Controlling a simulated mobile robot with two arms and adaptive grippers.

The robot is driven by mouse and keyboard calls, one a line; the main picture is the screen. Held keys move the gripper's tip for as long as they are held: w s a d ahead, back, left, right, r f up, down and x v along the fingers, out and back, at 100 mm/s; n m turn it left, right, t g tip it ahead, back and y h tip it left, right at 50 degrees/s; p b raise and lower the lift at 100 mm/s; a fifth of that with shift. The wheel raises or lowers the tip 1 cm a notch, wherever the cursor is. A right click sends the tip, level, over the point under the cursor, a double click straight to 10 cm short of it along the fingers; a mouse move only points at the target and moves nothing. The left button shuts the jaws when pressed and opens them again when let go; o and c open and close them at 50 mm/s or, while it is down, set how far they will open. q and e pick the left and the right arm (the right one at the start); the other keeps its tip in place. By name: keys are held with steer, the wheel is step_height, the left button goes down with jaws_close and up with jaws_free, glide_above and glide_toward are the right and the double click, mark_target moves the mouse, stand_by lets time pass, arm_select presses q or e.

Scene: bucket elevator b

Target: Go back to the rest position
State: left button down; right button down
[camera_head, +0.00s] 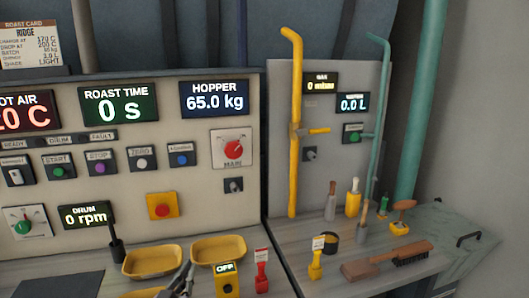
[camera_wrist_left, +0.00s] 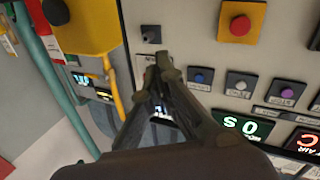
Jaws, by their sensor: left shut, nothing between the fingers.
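My left gripper (camera_head: 182,280) shows at the bottom of the head view, in front of the control panel (camera_head: 190,220) and beside the yellow trays. Its fingers are together and hold nothing. In the left wrist view the gripper (camera_wrist_left: 160,68) is shut in front of the panel, which appears upside down there. My right gripper does not show in either view.
Two yellow trays (camera_head: 152,261) (camera_head: 218,249) and a yellow OFF box (camera_head: 226,280) stand close to the left gripper. Red (camera_head: 262,272) and yellow (camera_head: 316,262) tagged tools and a brush (camera_head: 408,252) are on the counter to the right. A yellow pipe (camera_head: 295,130) rises behind.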

arm_select(q)
steer(key=s+f+m+g, duration=0.1)
steer(key=s+f+g, duration=0.4)
steer(key=s+f, duration=0.4)
steer(key=s+a+f+m+g+y, duration=0.1)
steer(key=s+f+g, duration=0.35)
steer(key=s, duration=0.85)
steer(key=s+a+f+m+g+y, duration=0.1)
steer(key=s+f+g, duration=0.35)
steer(key=s, duration=0.75)
step_height(320, 180, down, 27)
steer(key=s+g, duration=0.2)
steer(key=s+a+f+g, duration=0.1)
steer(key=s+a+f, duration=0.2)
steer(key=s+f, duration=1.2)
steer(key=shift+s, duration=0.9)
steer(key=shift+a, duration=0.1)
